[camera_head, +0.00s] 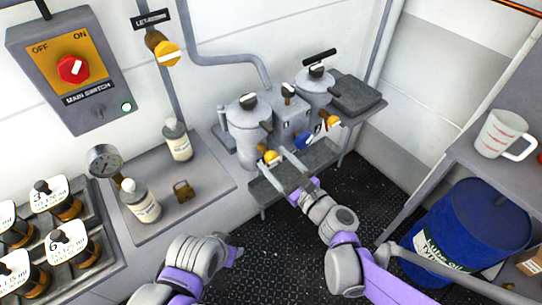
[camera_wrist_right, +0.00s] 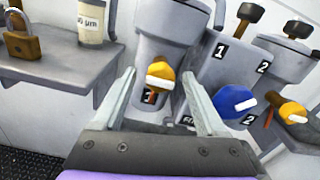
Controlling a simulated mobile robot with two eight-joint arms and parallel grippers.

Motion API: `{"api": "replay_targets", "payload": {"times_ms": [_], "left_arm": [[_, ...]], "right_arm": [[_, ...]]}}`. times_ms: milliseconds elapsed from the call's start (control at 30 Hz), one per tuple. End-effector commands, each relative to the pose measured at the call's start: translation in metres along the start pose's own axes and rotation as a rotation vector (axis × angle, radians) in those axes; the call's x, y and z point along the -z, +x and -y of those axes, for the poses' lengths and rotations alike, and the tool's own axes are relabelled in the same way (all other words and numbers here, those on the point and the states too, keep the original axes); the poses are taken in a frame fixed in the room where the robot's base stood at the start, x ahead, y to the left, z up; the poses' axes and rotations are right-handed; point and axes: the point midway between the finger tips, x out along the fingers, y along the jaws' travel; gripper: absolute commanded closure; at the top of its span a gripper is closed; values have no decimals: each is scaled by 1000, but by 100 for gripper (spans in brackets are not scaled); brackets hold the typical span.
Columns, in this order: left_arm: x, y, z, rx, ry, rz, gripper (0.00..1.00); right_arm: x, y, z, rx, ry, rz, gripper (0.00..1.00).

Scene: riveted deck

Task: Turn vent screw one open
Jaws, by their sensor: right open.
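Two grey filter housings stand on a bracket at the back, the left one (camera_head: 247,130) and the right one (camera_head: 314,88), with a grey block (camera_head: 289,118) between them. Black knobs top the left housing (camera_head: 247,101) and the block (camera_head: 289,90). In the right wrist view a "1" label and a black knob (camera_wrist_right: 250,13) show on the block. My right gripper (camera_head: 277,158) is open and empty. Its fingers stand either side of a yellow knob (camera_wrist_right: 160,77), apart from it as far as I see. I cannot tell which part is vent screw one.
A blue knob (camera_wrist_right: 234,102) and a second yellow knob (camera_wrist_right: 290,112) sit right of the fingers. A shelf (camera_head: 215,185) at left holds bottles and a padlock (camera_head: 183,190). A blue oil drum (camera_head: 470,235) and a mug (camera_head: 503,134) are at right. Dark deck lies below.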

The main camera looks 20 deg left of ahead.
Motion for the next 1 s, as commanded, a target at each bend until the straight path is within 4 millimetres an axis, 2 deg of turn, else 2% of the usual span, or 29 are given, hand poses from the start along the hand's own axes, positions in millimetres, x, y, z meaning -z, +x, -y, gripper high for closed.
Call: {"api": "replay_targets", "payload": {"times_ms": [100, 200, 500, 567, 900, 933, 1000], "left_arm": [[0, 0, 0, 0, 0, 0, 50], [0, 0, 0, 0, 0, 0, 50], [0, 0, 0, 0, 0, 0, 50], [0, 0, 0, 0, 0, 0, 50], [0, 0, 0, 0, 0, 0, 50], [0, 0, 0, 0, 0, 0, 50], [0, 0, 0, 0, 0, 0, 50]], "right_arm": [[0, 14, 0, -2, 0, 0, 26], [0, 20, 0, 0, -1, 0, 26], [0, 22, 0, 0, -2, 0, 26], [0, 22, 0, 0, -2, 0, 35], [0, 22, 0, 0, -2, 0, 96], [0, 22, 0, 0, -2, 0, 100], [0, 22, 0, 0, -2, 0, 100]]}}
